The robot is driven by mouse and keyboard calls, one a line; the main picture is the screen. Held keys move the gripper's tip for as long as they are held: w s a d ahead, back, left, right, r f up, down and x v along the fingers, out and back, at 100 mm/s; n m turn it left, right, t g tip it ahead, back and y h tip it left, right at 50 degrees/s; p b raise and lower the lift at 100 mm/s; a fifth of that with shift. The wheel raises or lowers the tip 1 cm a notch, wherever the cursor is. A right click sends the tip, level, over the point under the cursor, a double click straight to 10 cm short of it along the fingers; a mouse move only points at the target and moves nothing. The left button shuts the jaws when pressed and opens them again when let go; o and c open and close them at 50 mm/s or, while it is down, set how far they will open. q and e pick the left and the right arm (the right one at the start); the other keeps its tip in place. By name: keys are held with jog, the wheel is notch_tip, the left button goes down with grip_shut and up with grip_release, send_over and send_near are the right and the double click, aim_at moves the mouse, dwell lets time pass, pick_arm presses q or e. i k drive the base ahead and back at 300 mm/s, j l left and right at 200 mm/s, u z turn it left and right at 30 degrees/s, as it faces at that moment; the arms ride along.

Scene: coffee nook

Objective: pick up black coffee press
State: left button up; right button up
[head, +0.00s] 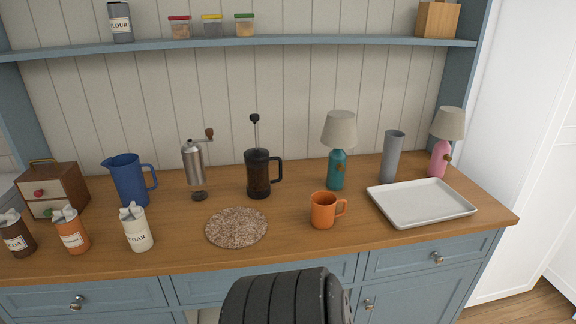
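The black coffee press (259,175) stands upright on the wooden counter, near the middle of the head view. Its plunger rod with a black knob sticks up high, and its handle points right. Nothing covers it. Neither of my grippers is in view.
On the wooden counter (290,240), a round woven mat (236,227) lies in front of the press. A silver grinder (194,164) and blue pitcher (130,182) stand left. An orange mug (323,210), teal lamp (337,168) and white tray (420,204) stand right. A shelf (300,42) runs above.

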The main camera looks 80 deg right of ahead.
aim_at(257, 162)
jog(key=z, duration=2.5)
jog(key=i+l, duration=0.1)
jog(key=l, duration=0.4)
jog(key=i+l, duration=0.15)
jog(key=l, duration=0.35)
jog(key=i+l, duration=0.1)
jog(key=l, duration=0.35)
jog(key=i+l+u, duration=0.1)
jog(key=l, duration=0.4)
